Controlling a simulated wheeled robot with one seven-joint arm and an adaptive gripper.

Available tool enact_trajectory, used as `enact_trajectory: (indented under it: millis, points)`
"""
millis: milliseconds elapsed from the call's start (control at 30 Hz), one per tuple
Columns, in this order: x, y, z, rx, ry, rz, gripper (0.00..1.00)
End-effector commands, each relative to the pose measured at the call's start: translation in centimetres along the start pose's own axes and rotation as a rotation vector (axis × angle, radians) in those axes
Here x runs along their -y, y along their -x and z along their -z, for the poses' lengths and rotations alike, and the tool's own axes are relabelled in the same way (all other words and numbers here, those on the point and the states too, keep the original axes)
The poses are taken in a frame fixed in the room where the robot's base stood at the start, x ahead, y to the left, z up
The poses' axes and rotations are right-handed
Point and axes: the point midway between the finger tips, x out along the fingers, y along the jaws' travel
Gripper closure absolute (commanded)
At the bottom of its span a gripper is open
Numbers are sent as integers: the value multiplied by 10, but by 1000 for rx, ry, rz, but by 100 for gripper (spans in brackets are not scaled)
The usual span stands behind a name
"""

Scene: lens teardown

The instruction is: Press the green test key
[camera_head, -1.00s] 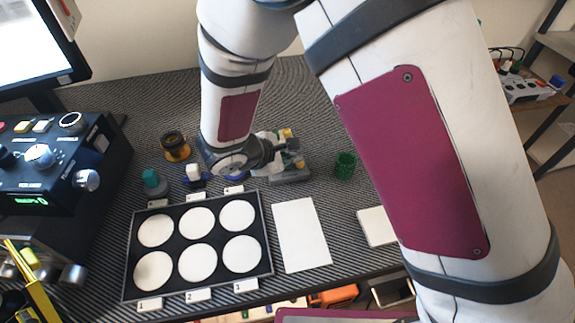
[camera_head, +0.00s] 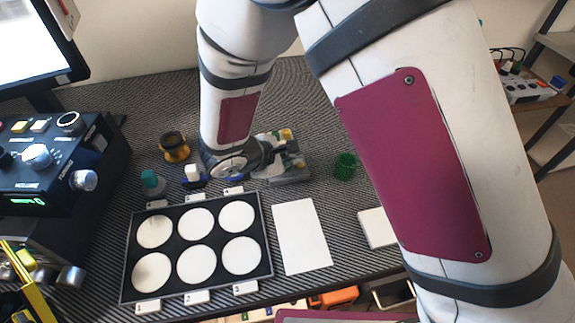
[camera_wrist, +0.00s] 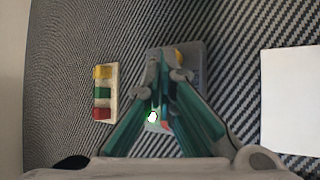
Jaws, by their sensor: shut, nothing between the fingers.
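My gripper (camera_wrist: 164,72) is shut and empty, pointing down over a grey device (camera_wrist: 194,62) in the wrist view. The device has a yellow part (camera_wrist: 178,54) at its far end, and a bright white-green spot (camera_wrist: 152,117) and a bit of red show between the fingers. The fingers hide much of its top. Left of it, apart from the fingers, lies a pale strip with red, green (camera_wrist: 102,93) and yellow blocks. I cannot tell which green part is the test key, nor whether the fingertips touch anything. In the head view the grey device (camera_head: 290,177) is partly behind my gripper.
A black tray (camera_head: 266,232) with several white discs lies in front, beside a white sheet (camera_head: 302,236). A green cup (camera_head: 345,166) stands right of the device. A brass-coloured ring (camera_head: 174,147) and a teal-topped part (camera_head: 152,183) stand left. A black control box (camera_head: 60,165) is further left.

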Motion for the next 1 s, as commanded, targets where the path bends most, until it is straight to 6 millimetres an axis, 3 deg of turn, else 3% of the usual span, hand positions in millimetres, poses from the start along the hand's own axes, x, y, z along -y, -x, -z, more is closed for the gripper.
enact_trajectory:
  millis: [567, 1000]
  points:
    - [2, -2, 1, 0, 0, 0, 100]
    - [-7, 10, -7, 0, 0, 0, 100]
